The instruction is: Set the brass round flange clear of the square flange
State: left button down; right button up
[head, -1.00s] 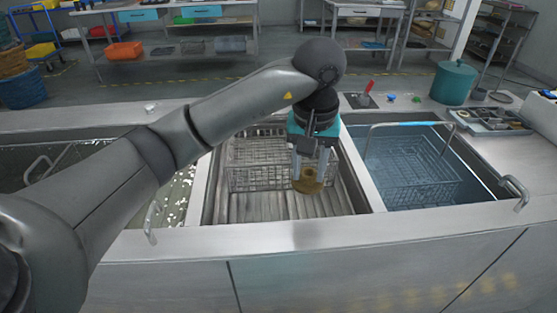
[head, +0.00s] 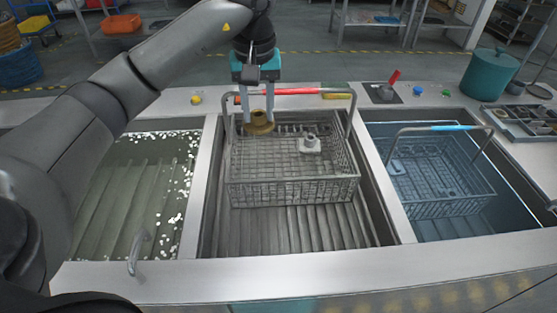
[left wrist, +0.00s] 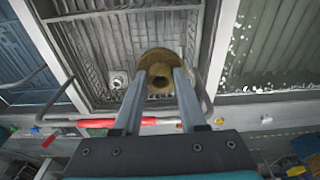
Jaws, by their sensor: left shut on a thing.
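The brass round flange (head: 259,127) is held upright between the fingertips of my left gripper (head: 259,108), which is shut on its hub. It is over the back left part of the middle wire basket (head: 290,192); I cannot tell its exact height. The grey square flange (head: 310,147) lies in the same basket, to the right of the brass one and apart from it. In the left wrist view the brass flange (left wrist: 158,78) is between the fingers, and the square flange (left wrist: 118,80) is to its left. My right gripper is not in view.
The basket's handle (head: 300,91), with a red grip, rises close to my gripper. A left tank (head: 140,190) holds liquid with white flecks. A right tank holds another basket (head: 440,175) in blue liquid. The basket floor's front part is clear.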

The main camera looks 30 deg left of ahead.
pick_arm(q)
jog(key=f+b, duration=0.1)
jog(key=f, duration=0.6)
jog(key=f+b, duration=0.1)
jog(key=f, duration=0.6)
jog(key=shift+s+d, duration=0.15)
jog(key=shift+s, duration=0.05)
jog(key=shift+f, duration=0.55)
jog(key=shift+f+b, duration=0.65)
jog(key=shift+f, duration=1.35)
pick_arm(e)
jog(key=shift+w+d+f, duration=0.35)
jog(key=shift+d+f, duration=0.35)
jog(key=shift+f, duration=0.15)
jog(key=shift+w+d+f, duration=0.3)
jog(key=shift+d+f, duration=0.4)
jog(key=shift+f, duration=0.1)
pick_arm(q)
jog(key=shift+f, duration=0.1)
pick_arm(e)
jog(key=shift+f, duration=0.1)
pick_arm(q)
jog(key=shift+c, duration=2.3)
grip_release()
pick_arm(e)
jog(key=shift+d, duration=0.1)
